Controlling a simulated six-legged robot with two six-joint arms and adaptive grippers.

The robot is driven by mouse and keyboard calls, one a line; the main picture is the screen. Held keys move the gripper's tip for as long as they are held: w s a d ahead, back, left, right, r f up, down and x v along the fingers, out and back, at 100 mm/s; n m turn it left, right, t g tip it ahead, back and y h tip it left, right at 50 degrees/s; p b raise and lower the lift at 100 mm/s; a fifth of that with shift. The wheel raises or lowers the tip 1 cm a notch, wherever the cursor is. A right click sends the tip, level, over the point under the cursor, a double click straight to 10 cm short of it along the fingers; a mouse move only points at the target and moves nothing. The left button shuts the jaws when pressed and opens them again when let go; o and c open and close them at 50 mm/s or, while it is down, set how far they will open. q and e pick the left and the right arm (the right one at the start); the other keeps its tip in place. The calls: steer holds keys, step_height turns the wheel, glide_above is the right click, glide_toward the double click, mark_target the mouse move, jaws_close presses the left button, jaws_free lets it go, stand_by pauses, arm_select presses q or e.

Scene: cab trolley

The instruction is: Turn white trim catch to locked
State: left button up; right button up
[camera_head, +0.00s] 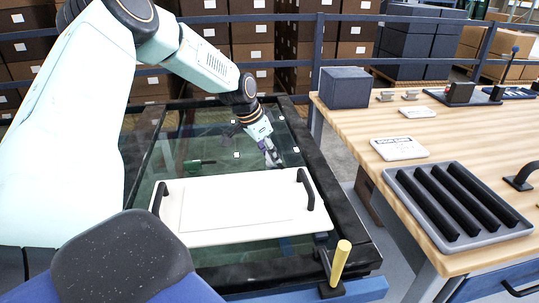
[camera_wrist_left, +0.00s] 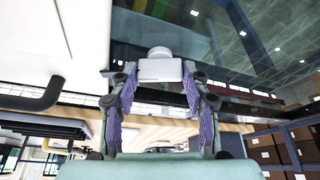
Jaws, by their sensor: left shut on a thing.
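My left gripper (camera_head: 272,158) reaches down over the glass-topped trolley, just beyond the white panel. In the left wrist view, its two purple-padded fingers (camera_wrist_left: 160,88) stand on either side of a small white piece with a rounded top, the white trim catch (camera_wrist_left: 160,70), and are shut on it. In the head view the catch is too small and covered by the fingers to make out. Whether it is turned to locked cannot be told. My right gripper is not in view.
A white panel (camera_head: 240,212) with two black handles lies on the glass in front of the gripper. A yellow-handled lever (camera_head: 340,262) stands at the trolley's near right corner. A wooden bench (camera_head: 355,125) with a black-ribbed grey tray (camera_head: 398,178) is at the right.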

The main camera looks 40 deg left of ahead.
arm_select(q)
steer(key=shift+f+m+h+b, duration=0.15)
steer(key=shift+m+h+b, duration=0.25)
steer(key=shift+m+b, duration=0.55)
steer(key=shift+m+g+h+b, duration=0.3)
steer(key=shift+m+g, duration=0.1)
steer(key=shift+m, duration=0.65)
steer(key=shift+a, duration=0.1)
steer(key=o, duration=1.2)
steer(key=shift+c, duration=0.2)
steer(key=v, duration=1.2)
